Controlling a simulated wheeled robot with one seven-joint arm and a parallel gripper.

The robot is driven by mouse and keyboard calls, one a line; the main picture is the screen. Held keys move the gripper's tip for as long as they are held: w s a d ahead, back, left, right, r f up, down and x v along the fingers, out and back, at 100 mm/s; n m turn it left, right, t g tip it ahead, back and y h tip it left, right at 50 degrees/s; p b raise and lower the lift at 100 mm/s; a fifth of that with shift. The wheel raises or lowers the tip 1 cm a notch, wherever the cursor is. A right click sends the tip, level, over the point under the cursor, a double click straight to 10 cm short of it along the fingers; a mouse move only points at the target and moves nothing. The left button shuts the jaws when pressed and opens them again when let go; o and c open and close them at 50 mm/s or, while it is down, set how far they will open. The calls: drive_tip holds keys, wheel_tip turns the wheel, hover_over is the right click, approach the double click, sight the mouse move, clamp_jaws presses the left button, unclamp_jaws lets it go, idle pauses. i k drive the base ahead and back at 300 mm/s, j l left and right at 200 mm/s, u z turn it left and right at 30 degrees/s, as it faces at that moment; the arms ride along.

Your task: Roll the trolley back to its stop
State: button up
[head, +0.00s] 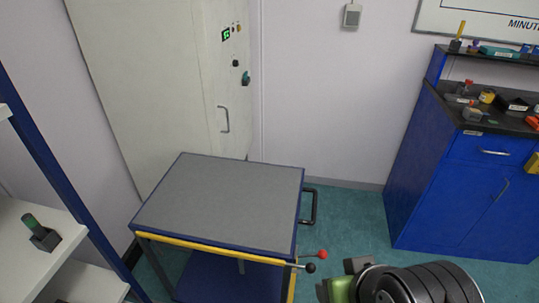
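The trolley (222,200) has a grey top with a blue rim, a yellow front edge and a blue lower shelf. It stands at the centre left, in front of the tall off-white cabinet. A dark loop handle (310,206) sticks out from its right side. Two levers, one with a red knob (323,254) and one with a black knob (310,268), stand out near its front right corner.
The tall cabinet (165,90) has a green display and a door handle. A shelf unit (40,215) stands at the left, holding a small green-topped item. A blue cabinet (455,180) with a cluttered dark worktop stands at the right. Teal floor (355,220) is clear between trolley and blue cabinet.

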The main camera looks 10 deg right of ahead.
sight(238, 205)
drive_tip(key=l+u, duration=0.2)
drive_tip(key=l, duration=0.2)
drive_tip(key=k+l+u, duration=0.15)
drive_tip(key=l, duration=0.2)
drive_tip(key=i+l+u, duration=0.2)
drive_tip(key=i+l, duration=0.5)
drive_tip(key=l, duration=0.15)
